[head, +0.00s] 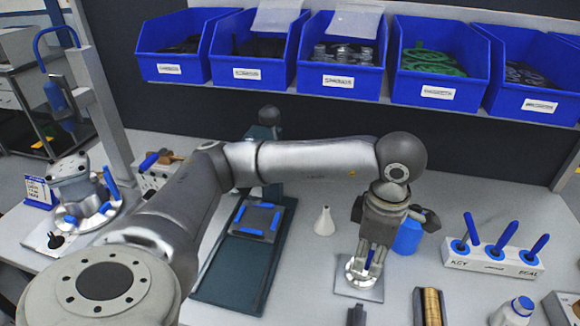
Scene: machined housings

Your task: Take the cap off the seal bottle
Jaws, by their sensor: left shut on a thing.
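A white bottle with a blue cap (522,304) stands near the lower right edge in the head view; its label is not readable, so I cannot tell if it is the seal bottle. My left gripper (366,258) points down at a silver flanged housing (358,279) on a pale plate. My right gripper is not in view.
A blue container (408,236) stands just behind my left gripper. A rack (492,262) holds blue-handled tools at right. A white funnel-shaped piece (324,222) and dark tray (228,274) lie left. Brass pieces (432,306) sit in front. Blue bins (340,82) line the back.

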